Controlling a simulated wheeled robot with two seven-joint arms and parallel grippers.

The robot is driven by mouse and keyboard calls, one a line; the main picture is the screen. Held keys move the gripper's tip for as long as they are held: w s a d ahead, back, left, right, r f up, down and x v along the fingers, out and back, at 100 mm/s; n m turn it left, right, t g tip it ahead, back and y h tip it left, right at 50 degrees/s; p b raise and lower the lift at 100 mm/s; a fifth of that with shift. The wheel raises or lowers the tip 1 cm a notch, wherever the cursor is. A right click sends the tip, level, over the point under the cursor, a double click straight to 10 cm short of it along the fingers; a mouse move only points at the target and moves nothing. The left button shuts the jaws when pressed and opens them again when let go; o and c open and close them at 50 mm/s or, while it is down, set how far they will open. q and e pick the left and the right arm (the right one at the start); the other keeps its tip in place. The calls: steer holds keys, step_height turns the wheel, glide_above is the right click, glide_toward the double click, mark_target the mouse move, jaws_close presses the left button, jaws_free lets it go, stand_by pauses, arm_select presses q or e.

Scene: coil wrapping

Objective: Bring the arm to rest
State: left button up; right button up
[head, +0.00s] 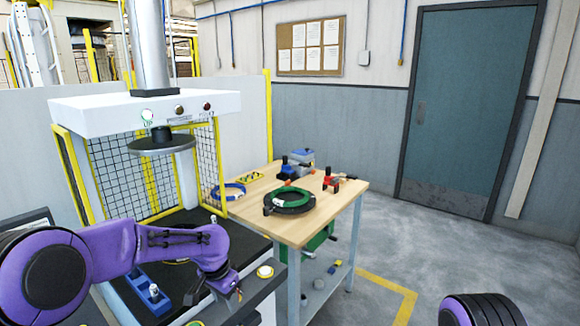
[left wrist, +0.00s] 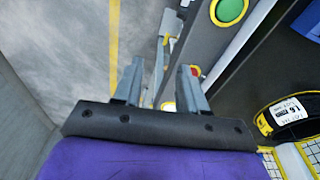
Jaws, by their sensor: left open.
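My left arm (head: 130,255), purple and black, comes in from the left in the head view, over the front of the press station. My left gripper (head: 230,286) is at its end, pointing down near the station's front right corner. In the left wrist view the left gripper (left wrist: 160,85) has its two grey fingers apart, with nothing between them. My right arm (head: 482,311) shows only as a purple and black part at the bottom right of the head view. Its gripper is out of view.
The press (head: 145,108) with yellow mesh guards stands at left. A wooden workbench (head: 335,196) holds a green and black ring (head: 289,200). A round button (head: 265,271) is close to my left gripper. A labelled coil (left wrist: 289,117) lies right in the wrist view. The right floor is clear.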

arm_select(q)
steer(key=s+a+f+n+t, duration=0.1)
steer(key=s+f+n+t, duration=0.25)
steer(key=f, duration=0.45)
steer(key=s+a+f+n+t, duration=0.1)
steer(key=s+f+n+t, duration=0.15)
steer(key=f+n, duration=0.35)
steer(key=s+a+f+n+g+y, duration=0.1)
steer(key=s+a+f, duration=0.3)
steer(key=s, duration=0.7)
steer(key=s+a+f+n+g+y+b, duration=0.1)
steer(key=s+a+f, duration=0.3)
steer(key=s, duration=0.7)
steer(key=s+a+f+n+g+y+b, duration=0.1)
steer(key=s+a+f, duration=0.3)
steer(key=s, duration=0.7)
steer(key=shift+s+a+n+g+y, duration=0.2)
steer(key=shift+n+g+y, duration=0.25)
steer(key=shift+g+y, duration=0.2)
